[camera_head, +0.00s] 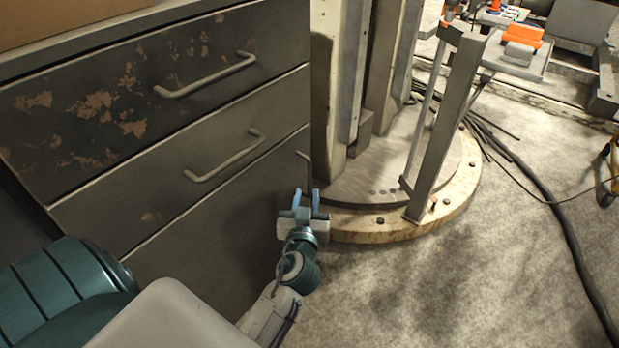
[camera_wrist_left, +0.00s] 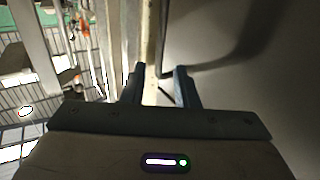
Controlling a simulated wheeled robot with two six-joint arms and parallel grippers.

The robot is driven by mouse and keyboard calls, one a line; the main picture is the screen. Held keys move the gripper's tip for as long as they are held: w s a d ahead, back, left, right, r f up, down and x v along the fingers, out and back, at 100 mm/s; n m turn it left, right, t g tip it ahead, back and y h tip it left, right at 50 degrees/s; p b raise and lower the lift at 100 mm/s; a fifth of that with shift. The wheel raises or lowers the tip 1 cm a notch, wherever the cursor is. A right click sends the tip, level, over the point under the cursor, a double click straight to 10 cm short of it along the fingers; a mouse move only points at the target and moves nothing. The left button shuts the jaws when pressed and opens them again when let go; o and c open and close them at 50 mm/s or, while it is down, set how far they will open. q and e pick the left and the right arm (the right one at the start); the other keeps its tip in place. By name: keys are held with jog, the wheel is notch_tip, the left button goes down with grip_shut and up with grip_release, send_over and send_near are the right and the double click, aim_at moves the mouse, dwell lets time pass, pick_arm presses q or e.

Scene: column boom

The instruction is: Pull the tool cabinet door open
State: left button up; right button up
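The tool cabinet (camera_head: 160,130) fills the left side of the head view, with two worn drawers above a plain dark door (camera_head: 225,235). The door looks closed. Its thin upright handle (camera_head: 307,168) is near the door's right edge. My left gripper (camera_head: 306,198) is just below and in front of the handle, fingers apart. In the left wrist view the two blue-grey fingers (camera_wrist_left: 160,88) are open. The handle (camera_wrist_left: 164,45) shows beyond them, in line with the gap, beside the pale door face (camera_wrist_left: 245,80). I cannot tell whether it is between the fingertips. My right gripper is out of view.
A round column base (camera_head: 450,210) with bolts stands close to the cabinet's right, with an upright metal post (camera_head: 445,125) on it. A black cable (camera_head: 550,195) crosses the floor at right. The floor (camera_head: 440,290) in front is clear.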

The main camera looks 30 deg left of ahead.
aim_at(310, 176)
pick_arm(q)
jog(key=x, duration=0.9)
jog(key=shift+s+f, duration=0.1)
grip_shut()
